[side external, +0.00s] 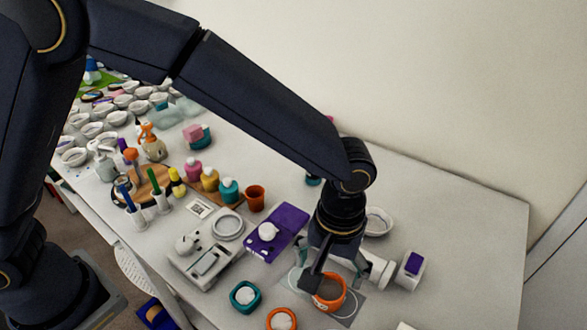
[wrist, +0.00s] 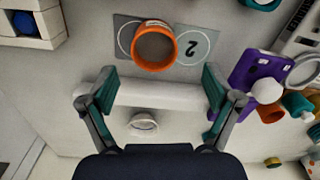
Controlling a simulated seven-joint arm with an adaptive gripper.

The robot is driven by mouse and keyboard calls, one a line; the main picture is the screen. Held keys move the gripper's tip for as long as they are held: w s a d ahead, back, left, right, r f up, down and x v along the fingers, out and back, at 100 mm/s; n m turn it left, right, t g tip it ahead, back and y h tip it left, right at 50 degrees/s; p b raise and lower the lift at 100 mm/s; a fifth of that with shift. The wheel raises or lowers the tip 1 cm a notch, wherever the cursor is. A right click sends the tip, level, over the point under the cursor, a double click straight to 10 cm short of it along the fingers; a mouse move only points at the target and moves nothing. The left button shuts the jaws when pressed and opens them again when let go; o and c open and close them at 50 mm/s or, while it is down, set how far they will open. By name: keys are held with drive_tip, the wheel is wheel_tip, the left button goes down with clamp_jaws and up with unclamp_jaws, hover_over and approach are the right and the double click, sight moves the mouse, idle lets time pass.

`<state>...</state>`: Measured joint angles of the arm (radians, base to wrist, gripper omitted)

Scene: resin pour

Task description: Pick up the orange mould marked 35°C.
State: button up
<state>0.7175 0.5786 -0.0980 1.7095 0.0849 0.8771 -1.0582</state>
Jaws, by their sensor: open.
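An orange round mould (side external: 331,306) stands on a grey mat (side external: 356,296) near the table's front edge. In the wrist view the mould (wrist: 154,66) shows as an open ring at the top, over the left circle of the mat (wrist: 123,22), beside a pale circle marked 2. A small mark is on its wall, but I cannot read it. My gripper (side external: 331,263) points down close above and behind the mould, partly covering it in the side view. In the wrist view its fingers (wrist: 160,88) are wide apart, with the mould beyond their tips and nothing held.
A white cylindrical thing (side external: 379,268) lies right beside my gripper; it crosses between the fingers in the wrist view (wrist: 160,95). A second orange ring (side external: 270,319), a teal mould (side external: 244,297) and a scale (side external: 205,262) stand left.

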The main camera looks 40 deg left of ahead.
sight(328, 297)
drive_tip(key=f, duration=0.7)
drive_tip(key=shift+d+f, duration=0.15)
drive_tip(key=shift+d, duration=0.15)
drive_tip(key=c, duration=1.3)
